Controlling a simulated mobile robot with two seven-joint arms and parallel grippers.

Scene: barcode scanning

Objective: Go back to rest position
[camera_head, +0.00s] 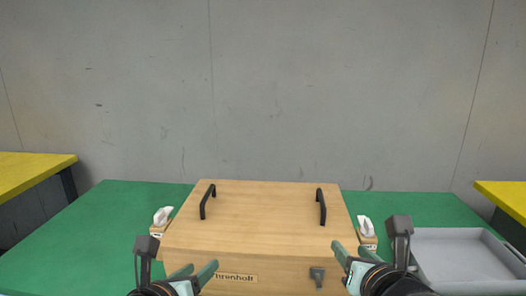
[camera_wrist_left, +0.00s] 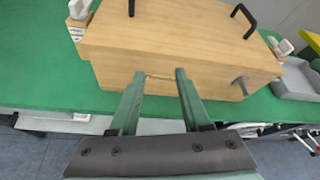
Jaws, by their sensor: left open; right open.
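My left gripper (camera_head: 193,273) is open and empty in front of the left part of a wooden box. In the left wrist view its two green fingers (camera_wrist_left: 155,84) point at the box front with a gap between them. My right gripper (camera_head: 345,256) is open in front of the box's right side, with nothing seen between its fingers. The wooden box (camera_head: 262,222) stands shut on the green table, with two black handles on its lid. A label (camera_head: 235,277) and a dark latch (camera_head: 317,277) show on its front.
The green table (camera_head: 92,237) is clear at the left. A grey tray (camera_head: 465,231) stands at the right. Small holders with white items stand left (camera_head: 161,221) and right (camera_head: 366,232) of the box. Yellow tables (camera_head: 30,172) flank both sides; a grey wall (camera_head: 270,90) rises behind.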

